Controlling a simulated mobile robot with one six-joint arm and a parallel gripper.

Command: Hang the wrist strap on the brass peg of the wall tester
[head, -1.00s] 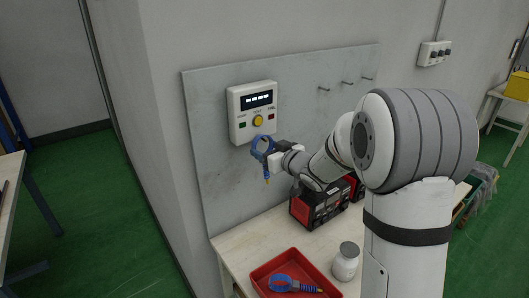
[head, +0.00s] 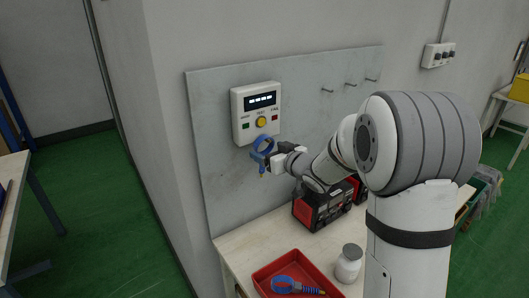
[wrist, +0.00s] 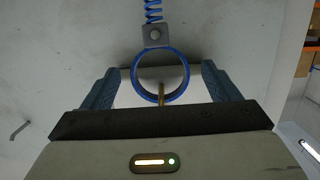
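The blue wrist strap (head: 262,148) is below the white wall tester (head: 256,112), its short cord hanging down. In the wrist view the strap's ring (wrist: 134,78) sits around the brass peg (wrist: 161,96), which shows inside the ring; its coiled cord (wrist: 153,12) runs to the picture's top. I cannot tell whether ring and peg touch. My gripper (wrist: 160,84) is open, a finger on each side of the ring with a gap between. In the head view my gripper (head: 278,158) is just right of the strap. The peg is hidden there.
A second blue strap (head: 290,285) lies in a red tray (head: 262,276) on the bench (head: 240,246). A white jar (head: 348,264) and a red-black device (head: 318,208) stand nearby. Hooks (head: 349,85) project from the grey panel (head: 215,105) at right.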

